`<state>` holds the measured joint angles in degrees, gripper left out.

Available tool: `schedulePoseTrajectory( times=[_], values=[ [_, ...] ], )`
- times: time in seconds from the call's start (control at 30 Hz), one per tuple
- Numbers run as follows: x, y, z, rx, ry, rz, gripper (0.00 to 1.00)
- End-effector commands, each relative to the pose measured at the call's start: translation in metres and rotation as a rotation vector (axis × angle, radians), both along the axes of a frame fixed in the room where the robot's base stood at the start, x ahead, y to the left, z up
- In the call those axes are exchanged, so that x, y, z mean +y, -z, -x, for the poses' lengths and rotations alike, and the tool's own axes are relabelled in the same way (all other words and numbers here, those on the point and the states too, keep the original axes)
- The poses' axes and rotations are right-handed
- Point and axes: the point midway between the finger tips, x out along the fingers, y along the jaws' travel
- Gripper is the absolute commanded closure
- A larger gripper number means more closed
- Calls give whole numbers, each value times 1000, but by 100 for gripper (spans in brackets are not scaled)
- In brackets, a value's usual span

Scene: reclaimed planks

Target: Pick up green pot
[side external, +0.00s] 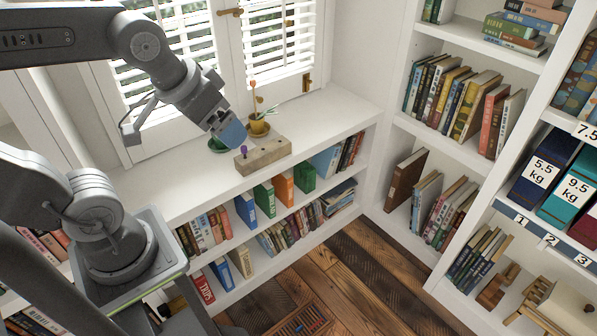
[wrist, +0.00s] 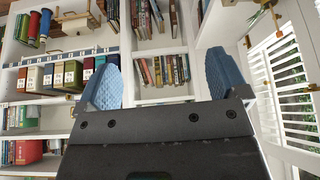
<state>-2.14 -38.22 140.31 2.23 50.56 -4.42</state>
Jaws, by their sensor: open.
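In the side external view a green rounded piece (side external: 216,146) shows on the white shelf top, mostly hidden behind my gripper; it looks like part of the green pot, but I cannot see its full shape. My gripper (side external: 236,136) is over the shelf top, in front of that green piece. In the wrist view my gripper (wrist: 166,78) has its two blue fingers wide apart, with nothing between them. No pot shows in the wrist view.
A yellow pot (side external: 259,126) with a plant stands just right of my gripper. A wooden block (side external: 264,155) with a purple knob-like thing (side external: 244,149) lies in front. The window (side external: 270,45) is behind. The shelf top (side external: 340,112) is clear to the right.

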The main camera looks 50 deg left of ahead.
Motion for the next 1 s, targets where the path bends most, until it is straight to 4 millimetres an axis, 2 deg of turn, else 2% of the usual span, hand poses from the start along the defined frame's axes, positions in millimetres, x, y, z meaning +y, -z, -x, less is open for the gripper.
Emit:
schedulePoseTrajectory(
  times=[0.1, 0.2, 0.67, 0.77, 0.83, 1.0],
  values=[
    [-11, 2, 16, -11, 76, 2, 7],
    [-14, 3, 20, -12, 100, 3, 7],
    [-11, 2, 16, -10, 81, 1, 7],
    [0, 1, 0, 0, 12, -4, 7],
    [15, 0, -19, 9, -73, -10, 7],
    [71, 8, -77, 25, -336, -28, 7]
  ],
)
